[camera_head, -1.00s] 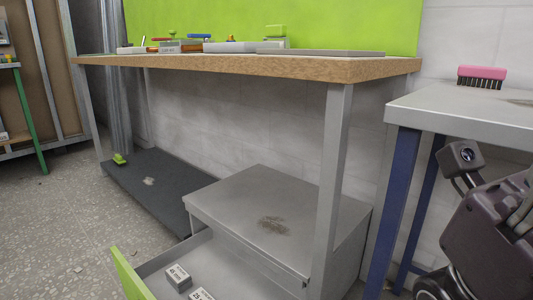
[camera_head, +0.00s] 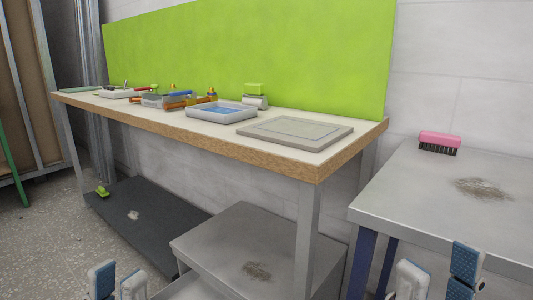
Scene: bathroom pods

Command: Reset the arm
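My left gripper (camera_head: 118,284) shows at the bottom left edge, its two blue-and-white fingers apart with nothing between them. My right gripper (camera_head: 437,277) is at the bottom right, in front of the grey side table (camera_head: 410,215), its fingers also apart and empty. Most of both arms is out of the picture. No other object is named by the task.
A long workbench (camera_head: 220,143) holds a blue-and-white tray (camera_head: 222,112), a flat grey panel (camera_head: 295,132) and several tools. A pink brush (camera_head: 440,142) stands on the side table. A grey cabinet (camera_head: 245,235) and a dark low platform (camera_head: 150,222) are below the bench.

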